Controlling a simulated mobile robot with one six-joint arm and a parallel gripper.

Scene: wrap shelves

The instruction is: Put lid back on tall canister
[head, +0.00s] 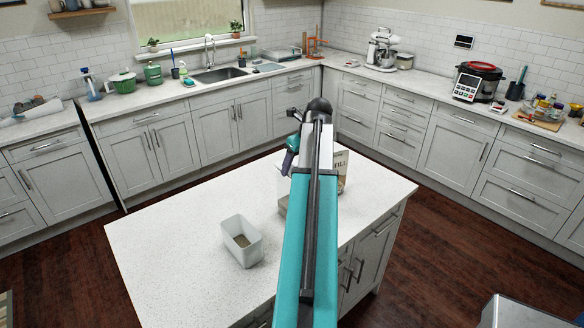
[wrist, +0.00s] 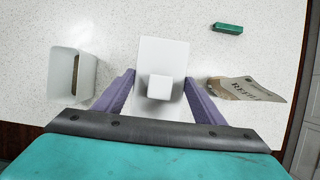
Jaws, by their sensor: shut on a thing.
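My gripper (wrist: 160,78) has two purple fingers, one on each side of a white rectangular lid (wrist: 160,55). It is shut on the lid, which has a small white block-shaped knob on its face. The open white canister (wrist: 61,76) stands to the left of the gripper in the wrist view, apart from it. In the head view the canister (head: 242,240) stands upright on the island, open at the top, with brownish contents inside. In the head view my arm hides most of the gripper and what it holds.
A green block (wrist: 228,28) lies on the white island top (head: 165,235). The island's left part is clear.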

